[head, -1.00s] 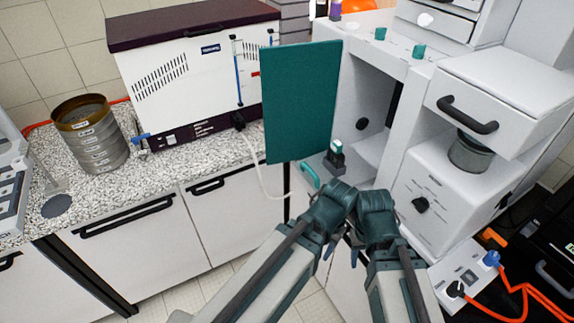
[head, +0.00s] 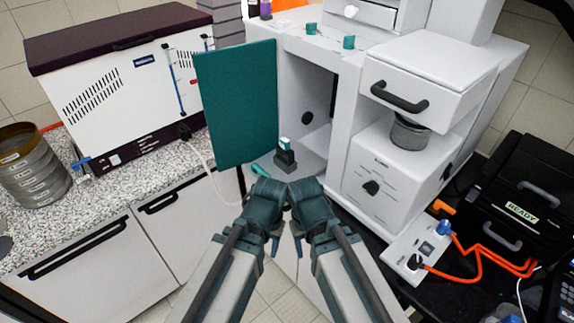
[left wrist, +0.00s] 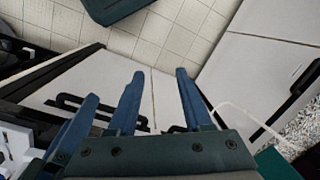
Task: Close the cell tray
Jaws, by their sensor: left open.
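The cell tray (head: 265,162) is a pale shelf sticking out of the compartment of the white instrument in the head view. It has a teal handle (head: 258,170) at its front. A dark holder (head: 285,160) with a pale green-topped cell stands upright on it. My wrists hide part of its front. My left gripper (head: 275,248) points down in front of and below the tray, touching nothing visible. In the left wrist view its blue fingers (left wrist: 160,76) are apart and empty. My right gripper (head: 299,246) hangs close beside it; its jaw opening is not clear.
The teal door (head: 238,105) stands open left of the compartment. A white drawer (head: 430,85) juts out at the right above a metal cup (head: 410,133). A power strip (head: 415,252) with orange cables and a black box (head: 515,200) lie right. Sieves (head: 32,165) stand left.

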